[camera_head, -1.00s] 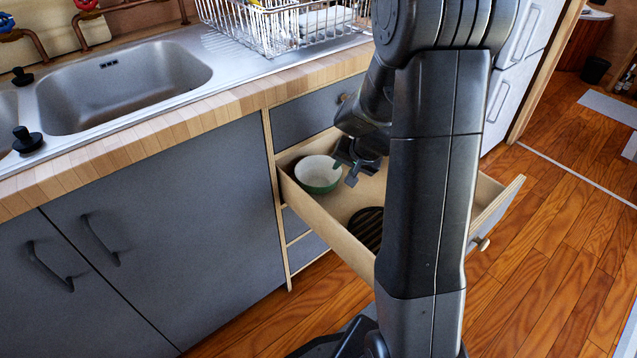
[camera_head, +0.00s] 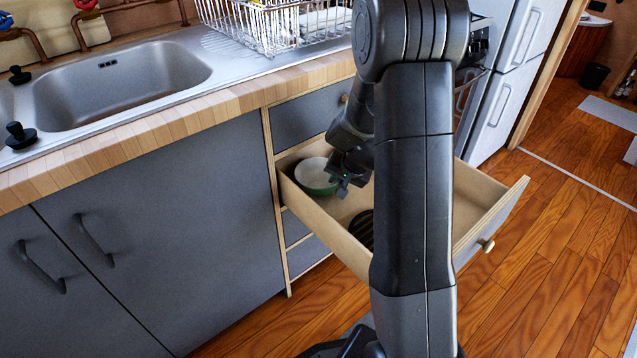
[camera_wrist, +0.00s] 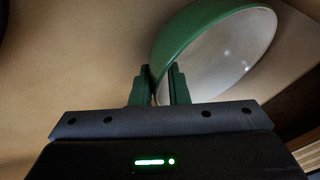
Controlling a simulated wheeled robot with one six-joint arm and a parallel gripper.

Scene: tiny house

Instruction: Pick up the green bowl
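The green bowl (camera_head: 316,176), green outside and white inside, is in the open drawer (camera_head: 327,236), near its back left corner. My gripper (camera_head: 343,186) is at the bowl's right side. In the wrist view, my gripper's two fingers (camera_wrist: 159,90) are close together, with the edge of the bowl (camera_wrist: 225,60) between them. The gripper looks shut on the bowl's rim. In that view the bowl appears tipped on its side. The head view does not clearly show whether the bowl is clear of the drawer floor.
A dark round ridged object (camera_head: 362,228) lies in the drawer, partly hidden by my arm. The wooden counter edge (camera_head: 230,103) and another drawer front (camera_head: 308,113) are above and behind. A dish rack (camera_head: 275,25) stands on the counter. Open floor (camera_head: 540,260) is at the right.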

